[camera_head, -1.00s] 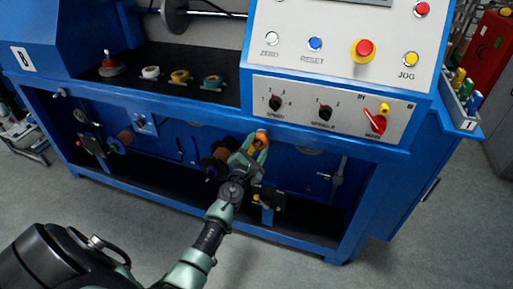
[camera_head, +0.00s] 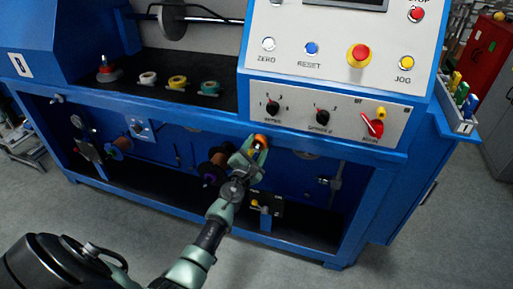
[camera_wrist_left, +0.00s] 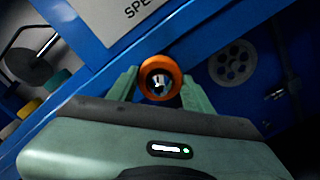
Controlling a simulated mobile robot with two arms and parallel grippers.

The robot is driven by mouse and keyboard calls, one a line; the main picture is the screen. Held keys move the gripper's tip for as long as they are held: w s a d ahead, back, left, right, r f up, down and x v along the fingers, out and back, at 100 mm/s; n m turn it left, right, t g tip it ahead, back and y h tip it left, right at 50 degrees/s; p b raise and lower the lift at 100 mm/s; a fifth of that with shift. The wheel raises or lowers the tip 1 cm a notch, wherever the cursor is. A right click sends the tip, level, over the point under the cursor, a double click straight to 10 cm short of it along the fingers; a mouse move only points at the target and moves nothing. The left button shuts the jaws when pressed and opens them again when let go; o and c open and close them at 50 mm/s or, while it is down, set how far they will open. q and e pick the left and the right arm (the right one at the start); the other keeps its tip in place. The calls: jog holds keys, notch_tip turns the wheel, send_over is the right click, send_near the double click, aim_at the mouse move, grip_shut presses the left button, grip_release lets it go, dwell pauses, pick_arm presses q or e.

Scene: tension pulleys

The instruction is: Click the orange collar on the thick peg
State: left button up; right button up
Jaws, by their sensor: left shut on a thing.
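The orange collar (camera_head: 261,140) is a ring at the blue machine's front edge, below the speed knobs. In the left wrist view the collar (camera_wrist_left: 176,72) faces the camera, with something dark and shiny in its hole. My left gripper (camera_head: 257,146) is shut on the collar. Its two green fingers (camera_wrist_left: 160,85) stand on either side of the ring. The thick peg cannot be made out clearly; the collar and fingers cover that spot. I cannot tell whether the collar is seated on a peg. My right gripper is not in view.
Above is a control panel with a red button (camera_head: 359,53) and knobs (camera_head: 322,116). White, yellow and green rolls (camera_head: 178,82) sit on the dark shelf. Below are a brown spool (camera_head: 213,166) and a small black bracket (camera_head: 266,203). The grey floor in front is open.

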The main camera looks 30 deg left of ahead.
pick_arm(q)
jog(key=shift+r, duration=0.15)
jog(key=o, duration=1.5)
jog(key=shift+w, duration=0.1)
jog(key=shift+c, duration=0.2)
jog(key=p+v, duration=0.1)
jog(key=v, duration=0.6)
jog(key=shift+s, duration=0.4)
jog(key=shift+d, duration=0.1)
